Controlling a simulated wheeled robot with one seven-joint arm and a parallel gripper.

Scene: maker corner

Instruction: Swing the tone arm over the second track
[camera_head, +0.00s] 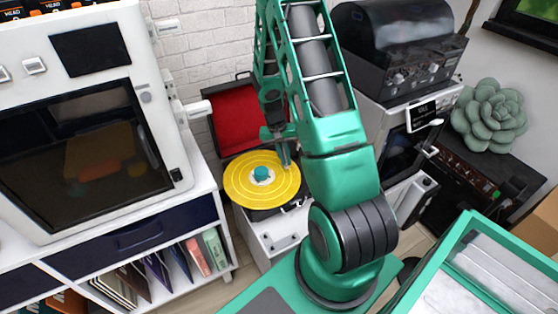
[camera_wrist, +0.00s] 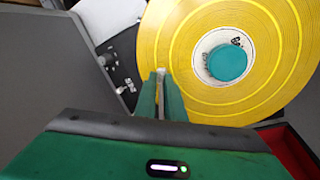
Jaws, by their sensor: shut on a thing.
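The yellow record (camera_head: 245,180) lies on the record player, with a white label and a teal knob (camera_head: 261,173) at its middle. In the wrist view the record (camera_wrist: 185,45) shows paler rings that part its tracks. My gripper (camera_head: 287,163) points down at the record's right side. In the wrist view my gripper (camera_wrist: 161,78) is shut on the tone arm (camera_wrist: 161,72), of which only a small pale piece shows between the fingers. The fingertips appear over the record's outer part. The stylus is hidden, so I cannot tell which track it is over.
The player's open lid (camera_head: 238,118), lined in red, stands behind the record. A white cabinet (camera_head: 270,238) bears the player. A large white machine (camera_head: 60,205) stands left, and a dark machine (camera_head: 395,50) stands right behind my arm.

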